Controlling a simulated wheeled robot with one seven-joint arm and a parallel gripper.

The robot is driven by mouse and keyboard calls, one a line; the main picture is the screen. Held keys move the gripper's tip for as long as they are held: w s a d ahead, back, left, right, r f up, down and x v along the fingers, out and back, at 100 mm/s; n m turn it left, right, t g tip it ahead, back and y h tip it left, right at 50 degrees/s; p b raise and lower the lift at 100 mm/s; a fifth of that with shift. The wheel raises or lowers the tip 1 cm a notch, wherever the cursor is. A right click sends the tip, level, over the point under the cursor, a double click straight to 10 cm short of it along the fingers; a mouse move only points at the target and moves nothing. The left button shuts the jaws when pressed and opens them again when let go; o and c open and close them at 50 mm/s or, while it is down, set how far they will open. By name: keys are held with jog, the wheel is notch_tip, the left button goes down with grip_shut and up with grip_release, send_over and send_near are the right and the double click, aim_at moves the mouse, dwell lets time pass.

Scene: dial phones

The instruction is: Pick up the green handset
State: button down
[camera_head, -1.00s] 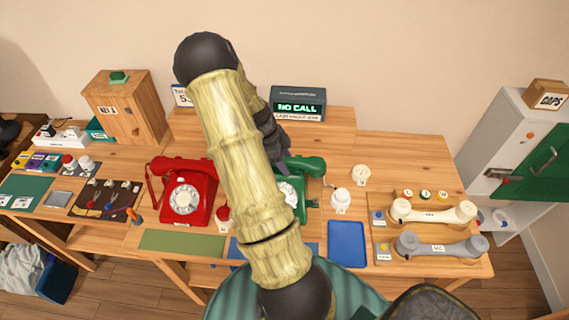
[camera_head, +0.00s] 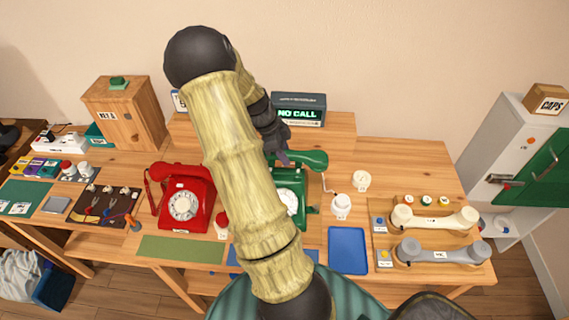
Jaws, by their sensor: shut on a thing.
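The green handset (camera_head: 305,159) lies level just above the green dial phone (camera_head: 290,190), right of my arm. A little more of the phone's body and dial shows below it; my arm hides the phone's left part. My gripper (camera_head: 281,156) is shut on the handset near its left end, and its fingertips are partly hidden by the arm and the handset.
A red dial phone (camera_head: 184,198) stands left of my arm. A white crank-side pot (camera_head: 341,206) and a blue tray (camera_head: 347,250) are to the right. Cream (camera_head: 434,218) and grey (camera_head: 441,252) handsets rest on a wooden board farther right. A display box (camera_head: 299,109) stands behind.

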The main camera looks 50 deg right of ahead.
aim_at(290, 152)
notch_tip(290, 152, up, 4)
jog(key=shift+r, duration=0.2)
dwell(0.6)
